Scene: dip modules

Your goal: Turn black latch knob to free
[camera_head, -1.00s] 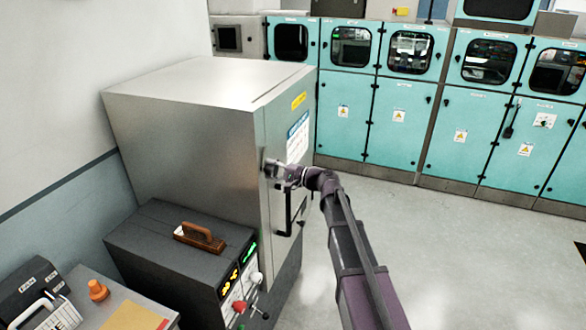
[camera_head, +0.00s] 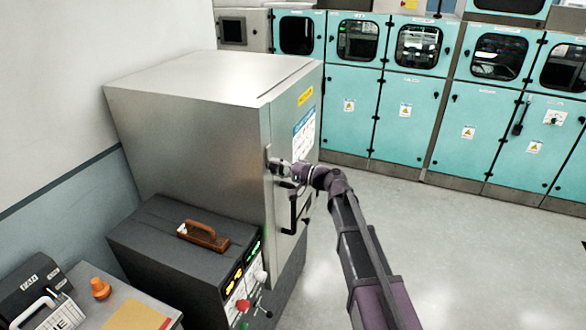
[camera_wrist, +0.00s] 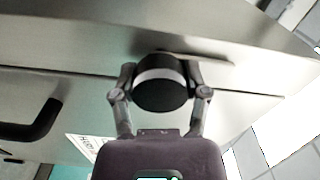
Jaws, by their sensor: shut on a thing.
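The black latch knob (camera_wrist: 161,84) shows in the wrist view as a round black knob with a pale band, against the metal cabinet. My gripper (camera_wrist: 160,92) has one finger on each side of the knob and is shut on it. In the head view my gripper (camera_head: 282,169) is at the front edge of the steel cabinet (camera_head: 190,130), and the knob is hidden there behind the fingers and wrist. The pale band runs roughly level across the knob in the wrist view. I cannot tell the latch position.
A black door handle (camera_head: 292,213) hangs just below my gripper; it also shows at left in the wrist view (camera_wrist: 35,125). A dark box (camera_head: 165,240) with a brown-handled tool, lights and levers stands in front. Teal cabinets (camera_head: 350,110) line the back. The floor at right is clear.

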